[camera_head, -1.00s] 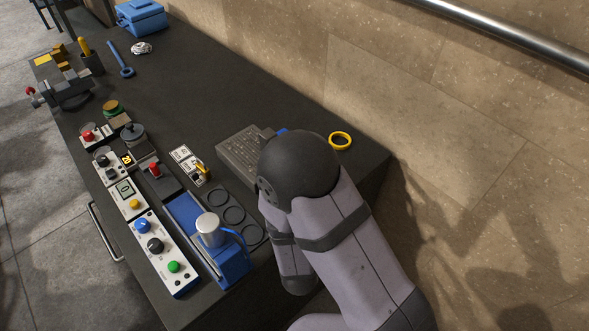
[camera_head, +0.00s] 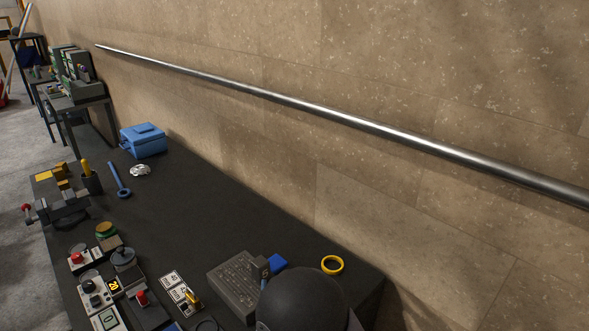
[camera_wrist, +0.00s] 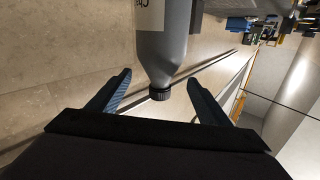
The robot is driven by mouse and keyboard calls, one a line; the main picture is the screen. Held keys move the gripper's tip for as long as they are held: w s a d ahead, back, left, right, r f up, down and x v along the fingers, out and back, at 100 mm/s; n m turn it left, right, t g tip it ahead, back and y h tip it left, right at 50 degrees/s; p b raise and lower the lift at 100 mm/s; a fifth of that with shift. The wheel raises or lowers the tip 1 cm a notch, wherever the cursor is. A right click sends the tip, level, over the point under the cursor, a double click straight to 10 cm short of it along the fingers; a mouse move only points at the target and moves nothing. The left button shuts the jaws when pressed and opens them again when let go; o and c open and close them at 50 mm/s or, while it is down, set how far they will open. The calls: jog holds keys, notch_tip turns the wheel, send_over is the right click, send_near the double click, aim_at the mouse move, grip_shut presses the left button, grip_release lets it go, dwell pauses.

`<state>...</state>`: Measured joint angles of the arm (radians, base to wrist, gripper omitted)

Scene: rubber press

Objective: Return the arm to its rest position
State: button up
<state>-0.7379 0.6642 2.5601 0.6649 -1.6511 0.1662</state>
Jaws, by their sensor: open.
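My gripper (camera_wrist: 160,78) shows in the wrist view with its two dark blue-grey fingers spread apart. A grey bottle (camera_wrist: 162,45) with a white label and a black cap shows between and past the fingers, cap end toward me. I cannot tell how far it is from the fingertips; neither finger visibly touches it. In the head view only a dark rounded joint of my arm shows at the bottom edge; the gripper is out of that view.
The dark bench (camera_head: 200,215) holds a grey block (camera_head: 236,285), a yellow ring (camera_head: 332,265), control boxes, a blue case (camera_head: 143,140) and a vise (camera_head: 66,208). A metal rail (camera_head: 330,115) runs along the stone wall. The bench's middle is clear.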

jog(key=w+d+r+m+p, duration=0.1)
jog(key=w+r+m+p, duration=0.15)
jog(key=r, duration=0.75)
jog(key=w+d+r+m+p, duration=0.2)
jog(key=r+p, duration=0.1)
jog(key=r, duration=0.6)
jog(key=s+d+f+n+g+b, duration=0.1)
jog(key=s+d+f+g, duration=0.15)
jog(key=f, duration=0.35)
jog(key=s+d+f+n+g+b, duration=0.1)
jog(key=s+d+f+g+b, duration=0.1)
jog(key=f+g, duration=0.25)
jog(key=s+d+f+n+g+b, duration=0.1)
jog(key=s+d+f+g, duration=0.1)
jog(key=f, duration=0.4)
jog(key=s+d+f+g+b, duration=0.1)
jog(key=s+d+f+g, duration=0.1)
jog(key=s, duration=0.3)
jog(key=s+d+f+n+g+b, duration=0.1)
jog(key=s+d+f+g, duration=0.2)
jog(key=s+f+g, duration=0.1)
jog(key=s+d+f+n+g+h+b, duration=0.1)
jog(key=s+d+f+g, duration=0.1)
jog(key=s, duration=0.6)
notch_tip(320, 180, down, 3)
jog(key=shift+s+d+r+g+b, duration=0.2)
jog(key=shift+g+b, duration=0.2)
jog(key=shift+g, duration=0.2)
